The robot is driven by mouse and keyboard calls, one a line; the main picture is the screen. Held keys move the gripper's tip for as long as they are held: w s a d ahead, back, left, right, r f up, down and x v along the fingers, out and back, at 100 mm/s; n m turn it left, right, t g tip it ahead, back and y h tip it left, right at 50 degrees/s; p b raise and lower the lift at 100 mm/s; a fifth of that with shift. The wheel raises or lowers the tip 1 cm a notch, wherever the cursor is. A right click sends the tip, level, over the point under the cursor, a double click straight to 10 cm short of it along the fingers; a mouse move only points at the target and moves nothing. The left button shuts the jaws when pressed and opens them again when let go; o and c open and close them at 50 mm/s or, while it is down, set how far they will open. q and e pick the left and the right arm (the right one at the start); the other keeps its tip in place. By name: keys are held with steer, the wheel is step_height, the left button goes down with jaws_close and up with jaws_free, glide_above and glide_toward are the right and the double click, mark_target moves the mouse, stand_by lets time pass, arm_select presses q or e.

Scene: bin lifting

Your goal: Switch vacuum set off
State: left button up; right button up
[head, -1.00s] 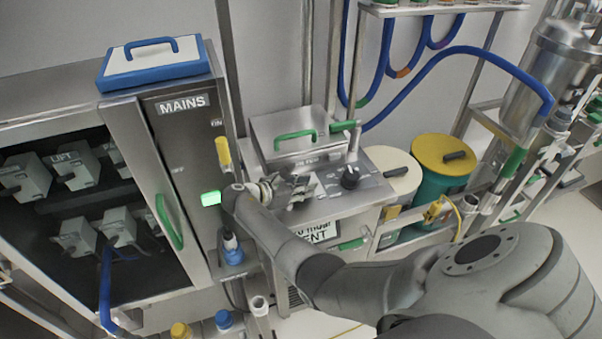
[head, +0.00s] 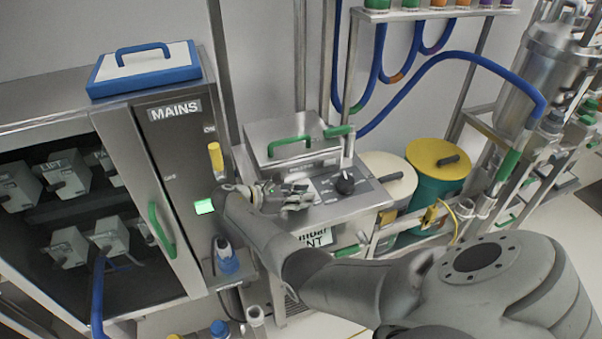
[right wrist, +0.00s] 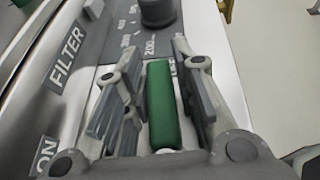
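The vacuum set is a steel box (head: 268,132) with green handles and a sloped panel carrying a black dial knob (head: 345,183). In the right wrist view the knob (right wrist: 157,10) is at the top, with FILTER and ON labels at left. My right gripper (head: 298,197) is over the panel, left of the knob. In the right wrist view a green lever (right wrist: 163,105) stands between the fingers of my right gripper (right wrist: 158,85). The fingers are apart, with a gap on the left side; contact on the right is unclear. My left gripper is out of view.
Left stands a MAINS cabinet (head: 155,145) with a yellow lever (head: 215,157), a lit green lamp (head: 204,206) and a green door handle (head: 161,230). Right are a white-lidded drum (head: 385,170) and a yellow-lidded drum (head: 440,155). Blue hoses (head: 450,57) hang behind.

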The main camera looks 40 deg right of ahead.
steer(key=shift+o, duration=1)
steer(key=shift+a, duration=0.1)
steer(key=v, duration=0.7)
steer(key=shift+a+r, duration=0.1)
steer(key=shift+a, duration=0.05)
